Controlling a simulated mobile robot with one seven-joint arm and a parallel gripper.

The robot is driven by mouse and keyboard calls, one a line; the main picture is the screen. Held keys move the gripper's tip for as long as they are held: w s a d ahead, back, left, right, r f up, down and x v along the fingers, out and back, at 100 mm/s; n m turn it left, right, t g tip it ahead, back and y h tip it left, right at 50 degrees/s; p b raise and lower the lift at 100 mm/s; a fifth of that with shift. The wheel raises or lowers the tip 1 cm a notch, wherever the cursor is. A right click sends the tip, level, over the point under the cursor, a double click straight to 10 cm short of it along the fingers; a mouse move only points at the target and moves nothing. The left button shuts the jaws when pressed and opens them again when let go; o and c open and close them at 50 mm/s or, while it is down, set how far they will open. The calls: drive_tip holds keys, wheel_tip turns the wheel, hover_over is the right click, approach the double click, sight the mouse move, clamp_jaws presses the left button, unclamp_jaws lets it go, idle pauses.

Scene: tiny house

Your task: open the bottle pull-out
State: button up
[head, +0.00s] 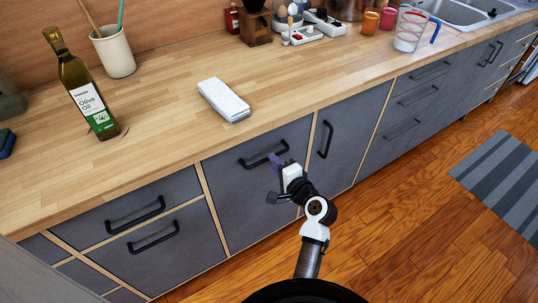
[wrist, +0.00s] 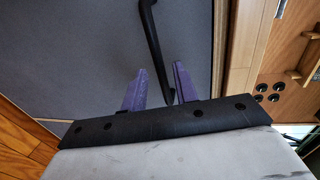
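A wide grey front (head: 240,205) with a black horizontal bar handle (head: 258,155) is below the counter; it also fills much of the wrist view (wrist: 75,65). A narrower grey front (head: 350,125) with a vertical black handle (head: 325,139) is to its right. No label shows which is the bottle pull-out. Both fronts look shut. My gripper (head: 277,168) is at the right end of the horizontal handle. In the wrist view, my purple fingers (wrist: 156,88) are apart, with the handle's end (wrist: 160,70) between them in the picture. I cannot tell if they touch it.
Drawers (head: 140,225) are at the left and more drawers (head: 405,120) at the right. An olive oil bottle (head: 83,90), a folded white cloth (head: 223,99) and a utensil pot (head: 115,52) stand on the counter. A striped rug (head: 505,175) lies on the otherwise open wooden floor.

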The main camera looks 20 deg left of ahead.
drive_tip(key=shift+p+x, duration=0.3)
drive_tip(key=shift+x, duration=1.65)
clamp_jaws()
